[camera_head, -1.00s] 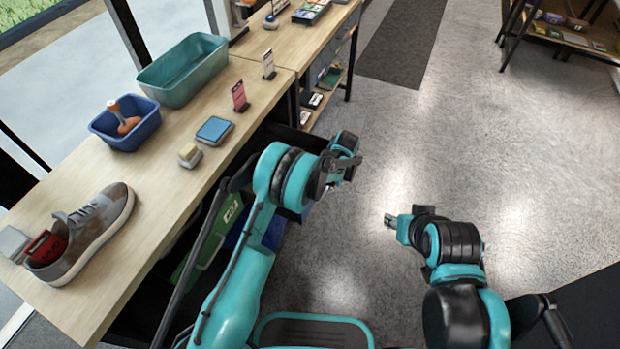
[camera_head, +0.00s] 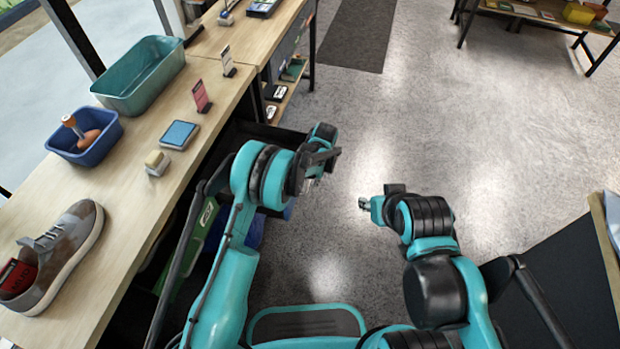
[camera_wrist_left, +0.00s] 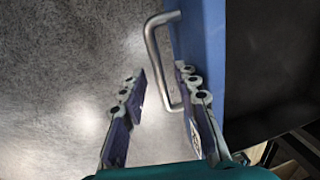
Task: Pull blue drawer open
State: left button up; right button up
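The blue drawer's front (camera_wrist_left: 207,45) stands upright in the left wrist view, with a bent metal handle (camera_wrist_left: 154,47) on its left side. A dark space lies to the right of the front. My left gripper (camera_wrist_left: 160,85) is open, with the handle's bar between its two fingers. The right finger is close to the drawer front, and the left finger is clear of the bar. In the head view, my left gripper (camera_head: 322,160) is beside the workbench, and its arm hides most of the drawer. My right gripper (camera_head: 366,204) is over the floor, its fingers too small to read.
The wooden workbench (camera_head: 135,190) runs along the left, holding a sneaker (camera_head: 62,250), a blue basket (camera_head: 88,150), a teal bin (camera_head: 140,75) and a blue-topped box (camera_head: 179,134). Open floor (camera_head: 430,110) lies ahead and right. A table (camera_head: 540,16) stands at the far right.

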pick_arm(q)
notch_tip(320, 180, up, 12)
jog(key=d, duration=0.2)
jog(key=shift+s, duration=0.4)
jog(key=s+a+r+n+t+h, duration=0.1)
jog(key=s+a+r, duration=0.4)
jog(key=a+r, duration=0.35)
jog(key=s+a+r+n+t+h, duration=0.1)
jog(key=s+a+r+t, duration=0.1)
jog(key=s+a+r, duration=0.6)
jog(key=s+a+n+t, duration=0.1)
jog(key=s+a, duration=0.3)
jog(key=s, duration=0.3)
jog(key=s+a+r+n+t, duration=0.1)
jog(key=s+a+t, duration=0.1)
jog(key=s+a, duration=0.2)
jog(key=s, duration=0.3)
jog(key=shift+r, duration=0.3)
